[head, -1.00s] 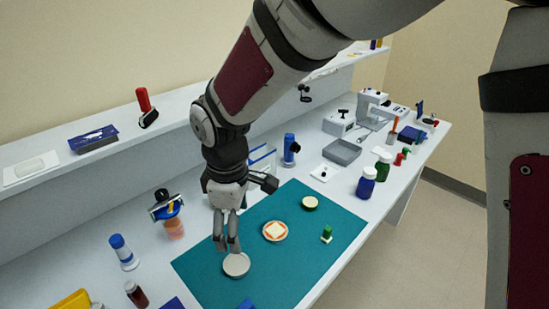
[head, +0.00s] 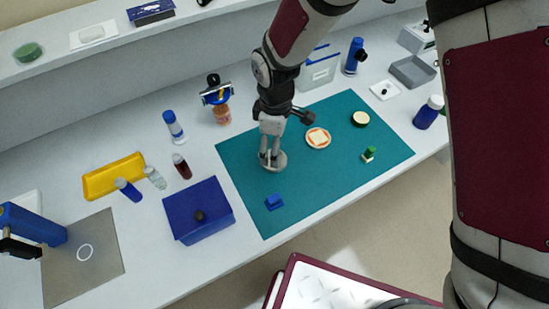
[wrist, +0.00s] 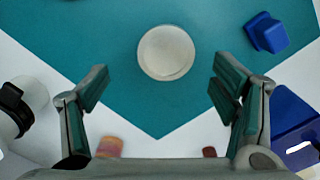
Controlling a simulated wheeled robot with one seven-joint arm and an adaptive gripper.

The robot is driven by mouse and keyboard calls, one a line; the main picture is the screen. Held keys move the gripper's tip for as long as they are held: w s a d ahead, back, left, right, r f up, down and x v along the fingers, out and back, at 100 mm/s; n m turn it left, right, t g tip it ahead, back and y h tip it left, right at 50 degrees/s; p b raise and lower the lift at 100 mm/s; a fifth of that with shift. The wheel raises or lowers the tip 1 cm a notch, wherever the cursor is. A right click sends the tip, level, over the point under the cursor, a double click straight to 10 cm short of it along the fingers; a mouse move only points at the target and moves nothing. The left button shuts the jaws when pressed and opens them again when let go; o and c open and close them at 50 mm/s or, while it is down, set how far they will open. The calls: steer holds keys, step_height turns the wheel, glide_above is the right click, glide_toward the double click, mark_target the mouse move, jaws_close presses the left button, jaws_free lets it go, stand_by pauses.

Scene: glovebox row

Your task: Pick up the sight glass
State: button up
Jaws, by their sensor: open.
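A pale grey-white round disc, which I take for the sight glass (head: 283,161), lies flat on the left part of the teal mat (head: 340,170). It also shows whole in the wrist view (wrist: 166,53), with a lighter rim. My gripper (head: 271,163) points down over it, and the fingers cover part of it in the head view. In the wrist view my gripper (wrist: 160,85) has its fingers wide apart and empty. The disc shows between and beyond the fingertips there, with mat visible on both sides of it. I cannot tell how high the fingertips are above the mat.
A blue block (head: 274,202) lies near the disc on the mat. A cream-and-orange round piece (head: 318,138), a dark-rimmed disc (head: 360,119) and a small green-topped piece (head: 369,154) lie farther right. A blue box (head: 198,212) stands left of the mat.

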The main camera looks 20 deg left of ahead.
steer(key=f, duration=0.3)
steer(key=f+p, duration=0.1)
steer(key=shift+s+f, duration=0.15)
steer(key=shift+s, duration=0.25)
steer(key=shift+f, duration=0.35)
steer(key=c, duration=1.8)
steer(key=shift+w+r, duration=0.1)
